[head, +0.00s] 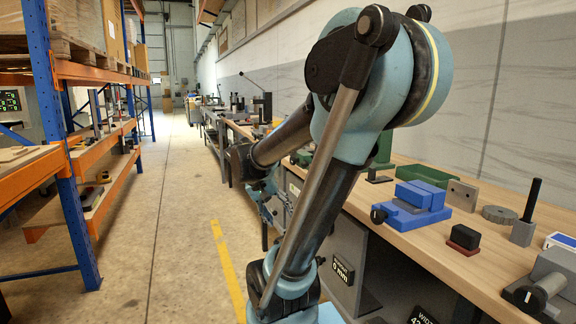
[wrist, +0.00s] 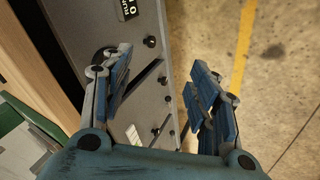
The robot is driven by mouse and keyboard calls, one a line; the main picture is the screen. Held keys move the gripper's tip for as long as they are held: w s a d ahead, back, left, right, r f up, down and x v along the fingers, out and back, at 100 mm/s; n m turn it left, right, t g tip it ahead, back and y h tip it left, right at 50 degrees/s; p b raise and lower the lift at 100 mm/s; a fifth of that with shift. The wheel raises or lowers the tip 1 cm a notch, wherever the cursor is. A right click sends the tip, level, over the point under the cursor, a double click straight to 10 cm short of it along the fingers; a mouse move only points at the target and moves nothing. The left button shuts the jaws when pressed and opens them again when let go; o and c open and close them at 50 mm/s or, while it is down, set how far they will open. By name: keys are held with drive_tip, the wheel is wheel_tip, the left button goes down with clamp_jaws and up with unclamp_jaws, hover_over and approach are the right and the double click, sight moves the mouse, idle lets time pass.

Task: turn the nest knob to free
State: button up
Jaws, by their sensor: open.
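My gripper (wrist: 163,88) is open and empty in the wrist view, its two blue fingers wide apart above the side of a grey cabinet panel (wrist: 118,52). The panel carries small black knobs, one at the top (wrist: 150,41), one in the middle (wrist: 162,79) and one lower down (wrist: 156,131), with dark slanted bars beside them. I cannot tell which of these, if any, is the nest knob; no readable nest label shows. In the head view my gripper (head: 268,205) hangs beside the front of the workbench, partly behind my arm.
An orange and blue rack (head: 75,180) stands left. The concrete aisle (head: 170,220) is clear.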

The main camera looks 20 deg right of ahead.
drive_tip(key=w+d+r+m+h, duration=0.1)
drive_tip(key=w+r+m+h, duration=0.25)
drive_tip(key=w, duration=0.45)
drive_tip(key=w+d+r+m+h, duration=0.2)
drive_tip(key=w+r+h, duration=0.15)
drive_tip(key=w, duration=0.55)
drive_tip(key=w+a+r+m+h, duration=0.1)
drive_tip(key=w+a+m+h, duration=0.2)
drive_tip(key=w, duration=0.3)
drive_tip(key=w+a+m+h, duration=0.2)
drive_tip(key=w+a+m, duration=0.15)
drive_tip(key=w, duration=0.25)
drive_tip(key=d, duration=1.8)
drive_tip(key=shift+w+g, duration=0.3)
drive_tip(key=shift+w, duration=0.05)
drive_tip(key=shift+c, duration=0.4)
drive_tip(key=c, duration=1)
